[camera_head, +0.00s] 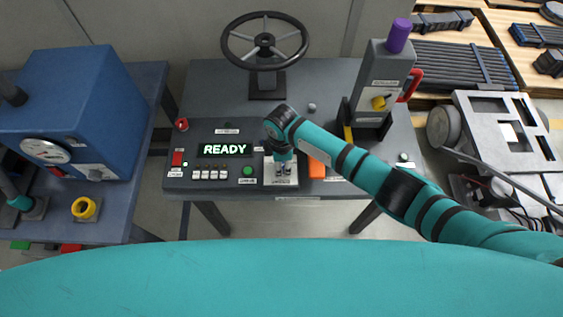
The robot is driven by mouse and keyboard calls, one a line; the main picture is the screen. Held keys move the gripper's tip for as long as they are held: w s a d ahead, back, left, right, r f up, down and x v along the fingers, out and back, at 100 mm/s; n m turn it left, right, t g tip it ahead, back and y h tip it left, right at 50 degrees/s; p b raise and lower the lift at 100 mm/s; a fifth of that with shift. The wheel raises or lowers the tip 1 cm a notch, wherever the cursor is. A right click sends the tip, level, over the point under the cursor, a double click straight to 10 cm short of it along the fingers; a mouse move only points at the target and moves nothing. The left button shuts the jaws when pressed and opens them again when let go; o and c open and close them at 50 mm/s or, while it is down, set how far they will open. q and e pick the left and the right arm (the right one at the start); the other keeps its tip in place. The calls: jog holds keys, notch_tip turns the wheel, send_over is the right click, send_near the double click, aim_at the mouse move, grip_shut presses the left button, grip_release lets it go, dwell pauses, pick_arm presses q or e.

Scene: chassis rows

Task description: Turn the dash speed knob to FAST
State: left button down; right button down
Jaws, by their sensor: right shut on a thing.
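The dash (235,155) is a dark console on a grey table, with a lit READY display (225,149). My right arm comes in from the right, and my right gripper (284,168) points down at a light grey plate (290,183) right of the display. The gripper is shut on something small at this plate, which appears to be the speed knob. The fingers hide most of it, so its pointer and setting cannot be read. The labels are too small to read. My left gripper is not clearly seen.
A black steering wheel (265,40) stands behind the dash. A green button (247,170), a red switch (178,158) and an orange block (317,168) are close by. A grey post (380,75) with a red handle and purple top stands to the right. A blue machine (75,110) is at the left.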

jog(key=shift+w+r, duration=0.1)
jog(key=c, duration=0.9)
grip_release()
jog(key=shift+c, duration=0.2)
notch_tip(320, 180, up, 12)
